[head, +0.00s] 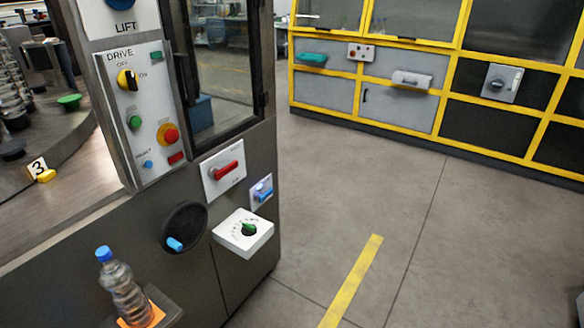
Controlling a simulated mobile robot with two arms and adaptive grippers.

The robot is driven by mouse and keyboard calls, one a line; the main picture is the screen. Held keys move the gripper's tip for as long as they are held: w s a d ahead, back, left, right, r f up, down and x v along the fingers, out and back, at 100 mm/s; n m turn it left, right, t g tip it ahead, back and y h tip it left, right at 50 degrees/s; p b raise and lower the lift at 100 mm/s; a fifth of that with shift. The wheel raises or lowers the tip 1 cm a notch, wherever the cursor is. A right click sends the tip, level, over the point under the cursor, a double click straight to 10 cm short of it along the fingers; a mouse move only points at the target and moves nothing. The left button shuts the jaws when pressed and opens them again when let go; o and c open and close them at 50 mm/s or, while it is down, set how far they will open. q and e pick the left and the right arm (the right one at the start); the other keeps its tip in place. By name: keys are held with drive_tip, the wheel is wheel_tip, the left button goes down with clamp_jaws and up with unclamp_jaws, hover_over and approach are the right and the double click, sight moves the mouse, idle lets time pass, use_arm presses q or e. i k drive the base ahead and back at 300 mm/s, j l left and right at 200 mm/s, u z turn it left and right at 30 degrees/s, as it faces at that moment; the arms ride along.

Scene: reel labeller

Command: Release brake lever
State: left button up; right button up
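A red lever (226,170) sits on a white plate on the grey machine's side, lying nearly level with a slight tilt up to the right. Its small plate lettering is too blurred to read. A smaller blue lever (263,191) sits on a pale plate below and to the right of it. I cannot tell from the lettering which of these is the brake lever. Neither of my grippers is in view, and nothing touches the levers.
A drive panel (146,115) with a yellow-black knob and red button is above left. Below are a black handwheel (184,228), a white dial box (243,232) and a bottle (123,287) on a small shelf. The floor (330,190) at right is clear up to yellow-framed cabinets (437,85).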

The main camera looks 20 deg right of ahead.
sight(214, 172)
drive_tip(key=z, duration=0.2)
drive_tip(key=i+l+u, duration=0.1)
drive_tip(key=l, duration=0.3)
drive_tip(key=i+l+u, duration=0.15)
drive_tip(key=l, duration=0.25)
drive_tip(key=i+l+u, duration=0.1)
drive_tip(key=i+l, duration=0.2)
drive_tip(key=l, duration=0.15)
drive_tip(key=i+l+u, duration=0.15)
drive_tip(key=l, duration=0.25)
drive_tip(key=i+l+u, duration=0.1)
drive_tip(key=l, duration=0.35)
drive_tip(key=i+l+u, duration=0.15)
drive_tip(key=l, duration=0.3)
drive_tip(key=l+u, duration=0.1)
drive_tip(key=l, duration=0.35)
